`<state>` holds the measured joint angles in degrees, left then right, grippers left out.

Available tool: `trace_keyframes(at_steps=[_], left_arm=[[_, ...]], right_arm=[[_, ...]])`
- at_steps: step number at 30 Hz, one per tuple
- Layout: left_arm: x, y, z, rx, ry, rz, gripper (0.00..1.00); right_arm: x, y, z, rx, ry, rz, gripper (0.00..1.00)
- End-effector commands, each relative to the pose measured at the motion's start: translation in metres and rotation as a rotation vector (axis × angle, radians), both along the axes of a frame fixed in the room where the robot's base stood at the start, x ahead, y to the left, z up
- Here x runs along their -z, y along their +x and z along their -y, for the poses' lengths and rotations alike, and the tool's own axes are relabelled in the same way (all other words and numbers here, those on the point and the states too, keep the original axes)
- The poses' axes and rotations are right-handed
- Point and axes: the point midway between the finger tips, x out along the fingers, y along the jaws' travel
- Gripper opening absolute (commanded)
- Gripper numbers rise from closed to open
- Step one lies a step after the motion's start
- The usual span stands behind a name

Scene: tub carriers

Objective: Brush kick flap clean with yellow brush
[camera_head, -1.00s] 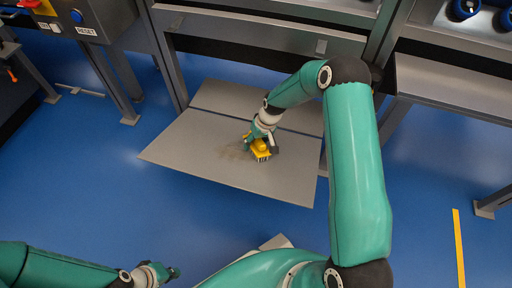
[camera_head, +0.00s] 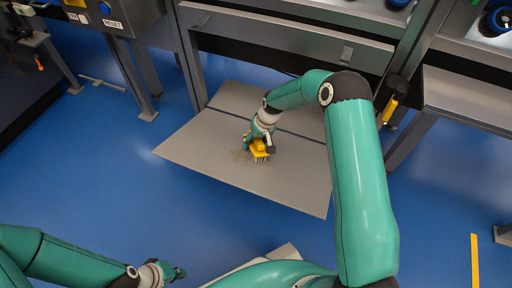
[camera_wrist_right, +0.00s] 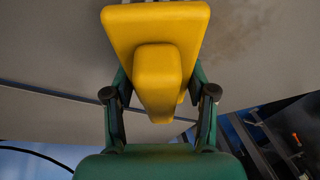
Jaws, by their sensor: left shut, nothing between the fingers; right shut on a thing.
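The kick flap (camera_head: 290,187) is a grey panel low above the blue floor, with a seam across its rear part. A brownish dirt patch lies on it, just left of the brush in the head view; some of it (camera_wrist_right: 232,30) shows in the right wrist view. My right gripper (camera_head: 262,135) is shut on the yellow brush (camera_head: 259,148), bristles down at the flap. The brush's yellow back and grip (camera_wrist_right: 157,62) fill the middle of the right wrist view, between the fingers. Bristle contact is hard to tell. My left gripper (camera_head: 180,272) is shut and empty, low at the front left.
A grey frame with a crossbar (camera_head: 290,40) stands behind the flap. A control box with a RESET button (camera_head: 104,8) is at upper left. A grey bench (camera_head: 465,100) stands at right. Open blue floor (camera_head: 120,190) lies left of the flap.

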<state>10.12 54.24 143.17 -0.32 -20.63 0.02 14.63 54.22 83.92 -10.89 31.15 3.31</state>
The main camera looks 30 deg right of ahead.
Motion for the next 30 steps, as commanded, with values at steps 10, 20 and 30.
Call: trace_keyframes(at_steps=[10,20,30], left_arm=[[0.005,0.0,0.0,0.0,0.0,0.0,0.0],[0.014,0.0,0.0,0.0,0.0,0.0,0.0],[0.019,0.0,0.0,0.0,0.0,0.0,0.0]], right_arm=[[0.001,0.011,-0.01,-0.001,0.0,0.0,0.28],[0.003,0.03,-0.027,-0.001,0.0,0.0,0.28],[0.004,0.041,-0.038,-0.002,0.001,-0.002,0.28]])
